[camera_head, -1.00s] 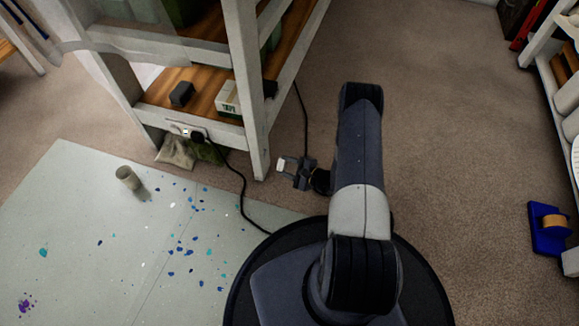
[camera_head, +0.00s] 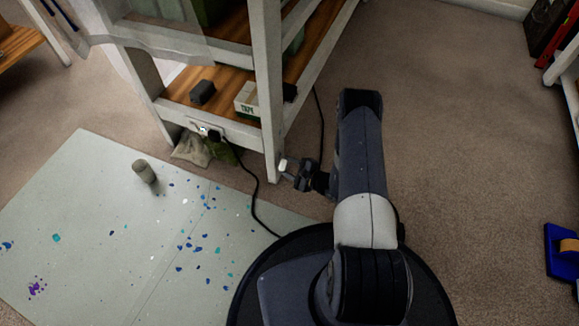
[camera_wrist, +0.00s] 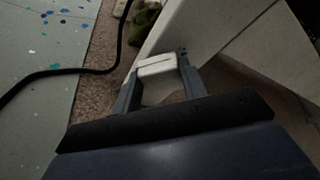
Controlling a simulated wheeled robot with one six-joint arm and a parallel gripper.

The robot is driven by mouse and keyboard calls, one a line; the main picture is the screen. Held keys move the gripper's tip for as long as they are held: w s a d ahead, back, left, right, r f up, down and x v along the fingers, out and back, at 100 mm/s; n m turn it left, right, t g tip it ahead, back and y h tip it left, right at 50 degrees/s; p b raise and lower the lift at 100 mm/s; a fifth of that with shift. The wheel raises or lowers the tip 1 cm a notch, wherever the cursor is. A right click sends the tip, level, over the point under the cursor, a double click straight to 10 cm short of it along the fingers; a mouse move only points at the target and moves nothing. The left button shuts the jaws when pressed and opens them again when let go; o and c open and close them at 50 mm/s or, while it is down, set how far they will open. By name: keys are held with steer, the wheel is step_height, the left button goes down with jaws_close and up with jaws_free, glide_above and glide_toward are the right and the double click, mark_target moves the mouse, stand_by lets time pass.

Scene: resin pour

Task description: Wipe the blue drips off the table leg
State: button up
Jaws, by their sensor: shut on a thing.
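The white table leg (camera_head: 268,110) stands at the near corner of the wooden-shelved table. It fills the upper middle of the wrist view (camera_wrist: 205,30). My gripper (camera_head: 290,166) is low beside the foot of the leg, on its right in the head view. Its fingers are shut on a small white block (camera_wrist: 157,66), which is at or very near the leg; I cannot tell whether they touch. A few small dark specks show on the leg close to the block in the wrist view.
A black cable (camera_head: 251,195) runs from a power strip (camera_head: 208,132) past the leg to the floor. A pale sheet (camera_head: 100,220) with paint spots and a grey-beige cup (camera_head: 144,171) lies left. Rags (camera_head: 192,150) lie under the table.

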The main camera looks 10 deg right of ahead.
mark_target(283, 148)
steer(key=shift+w+a, duration=0.6)
steer(key=shift+a, duration=0.2)
stand_by(0.4)
steer(key=shift+w+d, duration=1.05)
steer(key=shift+w, duration=0.2)
steer(key=shift+w+d, duration=0.4)
steer(key=shift+w, duration=0.25)
steer(key=shift+w+d, duration=0.4)
steer(key=shift+w, duration=0.25)
steer(key=shift+s, duration=0.1)
steer(key=shift+s+a+p, duration=0.2)
steer(key=shift+s+a, duration=0.75)
steer(key=shift+s, duration=0.3)
steer(key=shift+s+a+p, duration=0.2)
steer(key=shift+s+a, duration=0.75)
steer(key=shift+s, duration=0.3)
steer(key=shift+r, duration=0.1)
steer(key=shift+d, duration=0.1)
